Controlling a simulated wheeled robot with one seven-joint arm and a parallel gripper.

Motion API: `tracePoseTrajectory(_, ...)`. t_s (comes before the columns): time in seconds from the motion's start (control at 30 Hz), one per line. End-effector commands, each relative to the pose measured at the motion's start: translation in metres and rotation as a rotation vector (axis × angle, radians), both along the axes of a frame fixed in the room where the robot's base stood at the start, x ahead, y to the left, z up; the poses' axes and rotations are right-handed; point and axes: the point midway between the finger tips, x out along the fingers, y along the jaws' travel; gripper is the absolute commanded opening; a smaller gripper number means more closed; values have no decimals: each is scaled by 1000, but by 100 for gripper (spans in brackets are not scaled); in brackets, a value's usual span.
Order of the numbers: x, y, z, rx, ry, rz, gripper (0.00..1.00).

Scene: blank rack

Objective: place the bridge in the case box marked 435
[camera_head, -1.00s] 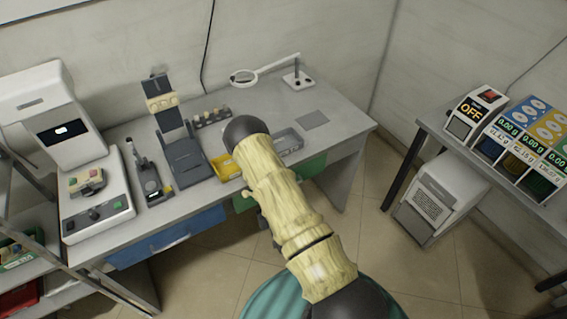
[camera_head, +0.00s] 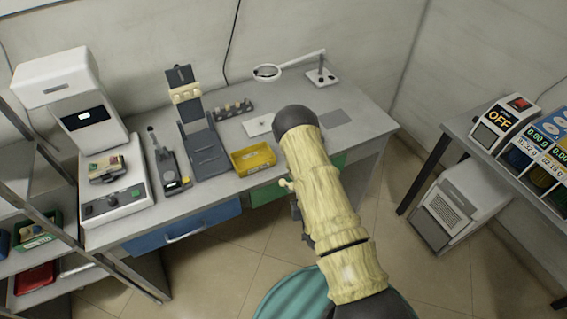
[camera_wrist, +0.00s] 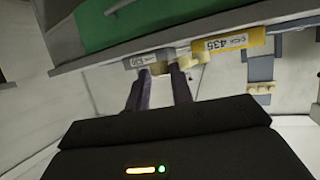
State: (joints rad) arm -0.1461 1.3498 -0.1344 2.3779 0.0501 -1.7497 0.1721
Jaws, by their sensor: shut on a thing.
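The yellow case box (camera_head: 253,158) sits on the bench near its front edge, left of my arm. In the wrist view its yellow wall (camera_wrist: 232,43) carries a label reading 435. My gripper (camera_wrist: 160,78) is shut on the bridge (camera_wrist: 161,68), a small cream piece that shows between and beside the fingertips. The bridge appears left of the 435 label, in front of a grey box (camera_wrist: 140,60) with its own label. Whether it touches either box I cannot tell.
A grey stand (camera_head: 206,150), a small dark device (camera_head: 170,165) and a white machine (camera_head: 112,185) stand left of the yellow box. A rack of small pieces (camera_head: 233,110) and a magnifier (camera_head: 268,72) are behind. Blue (camera_head: 185,228) and green (camera_head: 268,192) drawers are below the bench top.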

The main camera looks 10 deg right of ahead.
Motion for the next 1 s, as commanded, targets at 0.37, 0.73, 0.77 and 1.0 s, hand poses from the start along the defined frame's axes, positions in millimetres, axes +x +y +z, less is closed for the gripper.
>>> tracePoseTrajectory(0.37,91,11,52,0,-18,150,1)
tracePoseTrajectory(0.73,145,-1,128,2,-9,300,1)
tracePoseTrajectory(0.77,146,-1,130,3,-7,303,1)
tracePoseTrajectory(1.0,146,1,132,5,-4,311,1)
